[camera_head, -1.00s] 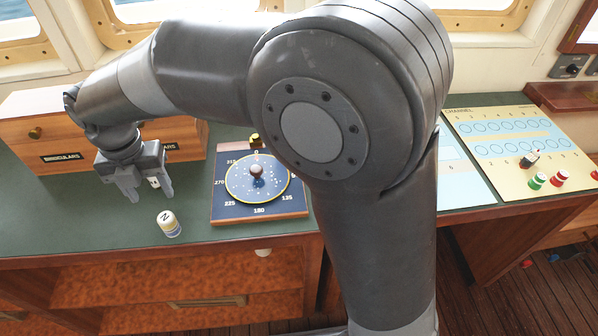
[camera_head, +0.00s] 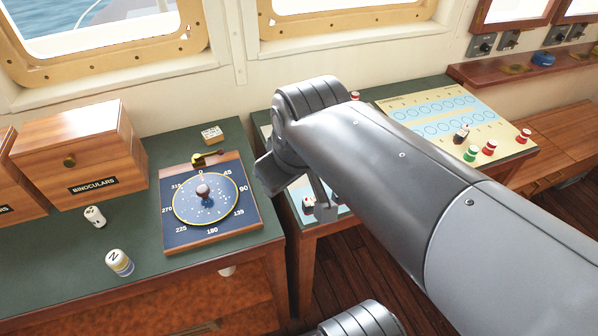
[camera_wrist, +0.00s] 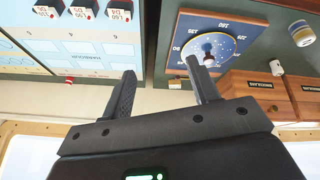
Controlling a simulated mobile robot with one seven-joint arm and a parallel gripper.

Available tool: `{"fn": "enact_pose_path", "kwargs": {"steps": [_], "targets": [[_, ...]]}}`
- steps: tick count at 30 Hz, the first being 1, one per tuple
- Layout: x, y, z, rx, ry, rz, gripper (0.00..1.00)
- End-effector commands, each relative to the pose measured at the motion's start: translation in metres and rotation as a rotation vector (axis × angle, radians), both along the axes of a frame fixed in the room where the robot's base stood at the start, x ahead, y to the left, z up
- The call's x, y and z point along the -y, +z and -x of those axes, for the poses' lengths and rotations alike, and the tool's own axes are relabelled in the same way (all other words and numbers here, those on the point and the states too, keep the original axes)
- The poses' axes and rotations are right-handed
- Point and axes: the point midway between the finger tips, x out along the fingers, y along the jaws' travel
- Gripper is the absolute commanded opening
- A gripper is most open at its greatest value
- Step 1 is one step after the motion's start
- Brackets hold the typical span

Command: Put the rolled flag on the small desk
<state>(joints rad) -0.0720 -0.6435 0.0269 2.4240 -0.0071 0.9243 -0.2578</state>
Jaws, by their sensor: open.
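A white roll marked N with blue and yellow bands (camera_head: 119,263) rests near the front of the green-topped desk (camera_head: 50,262). A second white roll with a dark mark (camera_head: 95,216) is behind it. I cannot tell which roll is the flag. They also show in the wrist view, the banded one (camera_wrist: 302,35) and the other (camera_wrist: 277,68). A smaller desk (camera_head: 338,228) stands to the right, partly hidden by my arm. My gripper (camera_head: 322,204) is over its left part, fingers pointing down, right of both rolls. The wrist view shows the fingers (camera_wrist: 162,78) apart and empty.
A compass board with a knob (camera_head: 205,232) lies between the rolls and my gripper. Wooden binocular boxes (camera_head: 110,160) stand behind the rolls. Several red-white blocks (camera_wrist: 82,9) and a channel board with coloured pegs (camera_head: 435,100) are on the right desk. A gap separates the desks.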

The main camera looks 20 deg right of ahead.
Motion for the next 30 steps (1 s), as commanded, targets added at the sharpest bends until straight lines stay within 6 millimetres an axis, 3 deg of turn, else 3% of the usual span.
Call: {"fn": "enact_pose_path", "kwargs": {"steps": [3,7,21,26,30], "targets": [[0.018,-0.005,0.016,0.034,-0.204,-0.085,0.55],[0.025,-0.008,0.024,0.05,-0.309,-0.133,0.6],[0.025,-0.008,0.024,0.049,-0.326,-0.143,0.6],[0.011,-0.004,0.01,0.014,-0.328,-0.163,0.6],[-0.022,0.002,-0.017,-0.056,-0.346,-0.195,0.6]]}}
